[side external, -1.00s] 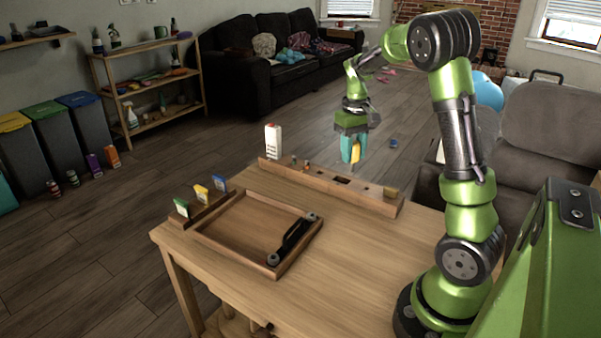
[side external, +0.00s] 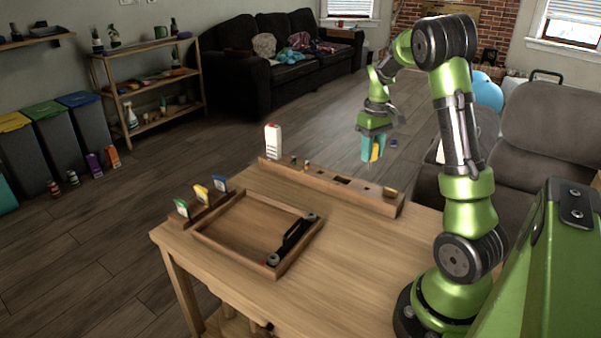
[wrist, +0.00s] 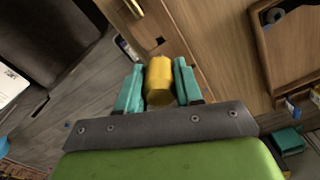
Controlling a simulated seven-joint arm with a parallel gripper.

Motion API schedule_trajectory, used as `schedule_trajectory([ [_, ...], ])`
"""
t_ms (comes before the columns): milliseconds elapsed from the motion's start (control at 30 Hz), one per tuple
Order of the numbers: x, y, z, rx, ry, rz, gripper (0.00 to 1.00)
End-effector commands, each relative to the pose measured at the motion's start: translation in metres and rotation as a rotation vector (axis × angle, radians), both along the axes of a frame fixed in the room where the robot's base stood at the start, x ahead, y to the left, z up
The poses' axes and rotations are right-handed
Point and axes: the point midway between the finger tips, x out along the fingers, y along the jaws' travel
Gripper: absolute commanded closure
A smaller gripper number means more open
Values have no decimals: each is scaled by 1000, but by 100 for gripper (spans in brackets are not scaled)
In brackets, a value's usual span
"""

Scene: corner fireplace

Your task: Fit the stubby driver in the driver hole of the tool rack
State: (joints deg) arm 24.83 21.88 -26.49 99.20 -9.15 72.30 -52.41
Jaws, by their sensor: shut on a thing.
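The stubby driver (wrist: 159,82) shows as a short, thick yellow handle in the wrist view. My gripper (wrist: 158,84) is shut on it, with one teal finger on each side. In the side view the yellow handle (side external: 376,152) shows between the fingers of my gripper (side external: 372,150), raised behind the tool rack. The tool rack (side external: 325,187) is a long wooden bar along the table's far edge, with a dark slot and smaller openings in its top. The driver's tip is hidden, and I cannot tell which opening is the driver hole. The driver is apart from the rack.
A wooden tray (side external: 222,250) with a black-handled tool (side external: 292,238) lies on the table. A holder with green, yellow and blue cards (side external: 201,192) stands left of it. A white bottle (side external: 273,141) is near the rack's left end. The table's right front is clear.

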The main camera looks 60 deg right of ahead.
Motion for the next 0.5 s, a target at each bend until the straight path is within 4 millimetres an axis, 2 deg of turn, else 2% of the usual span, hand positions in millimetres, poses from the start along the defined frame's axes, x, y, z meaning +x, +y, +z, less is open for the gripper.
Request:
schedule_trajectory([
  [500,0,0,-48,1,1,-1,89],
])
